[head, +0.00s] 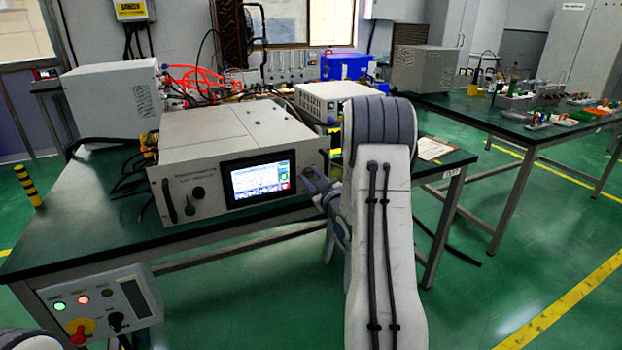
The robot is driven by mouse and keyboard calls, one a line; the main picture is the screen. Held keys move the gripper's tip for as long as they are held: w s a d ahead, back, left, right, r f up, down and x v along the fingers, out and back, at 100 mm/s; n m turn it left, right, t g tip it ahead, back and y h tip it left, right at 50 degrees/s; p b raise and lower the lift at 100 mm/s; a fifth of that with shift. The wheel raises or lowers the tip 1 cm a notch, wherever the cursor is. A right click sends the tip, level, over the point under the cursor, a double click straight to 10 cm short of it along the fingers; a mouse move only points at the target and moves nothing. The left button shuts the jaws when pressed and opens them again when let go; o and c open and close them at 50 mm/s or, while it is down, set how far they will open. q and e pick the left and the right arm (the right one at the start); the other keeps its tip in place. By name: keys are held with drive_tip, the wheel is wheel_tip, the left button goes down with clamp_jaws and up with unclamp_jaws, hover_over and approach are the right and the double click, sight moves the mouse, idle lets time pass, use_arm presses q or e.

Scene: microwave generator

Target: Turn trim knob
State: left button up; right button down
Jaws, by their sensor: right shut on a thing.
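The microwave generator (228,165) is a grey box on the green table, with its front panel facing me. Its lit screen (262,180) is right of the panel's middle. My right gripper (311,182) is at the panel's right end, just right of the screen. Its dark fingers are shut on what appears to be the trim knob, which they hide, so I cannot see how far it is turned. My left gripper is out of view.
A control box (100,302) with lit lamps, a red button on yellow and a black knob hangs at the table's front left. A black handle (169,201) stands out from the panel's left end. Cables and instruments crowd the table behind.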

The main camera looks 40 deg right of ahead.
drive_tip(key=shift+f+m, duration=0.1)
drive_tip(key=shift+m, duration=0.3)
drive_tip(key=c, duration=0.5)
unclamp_jaws()
drive_tip(key=shift+c, duration=0.2)
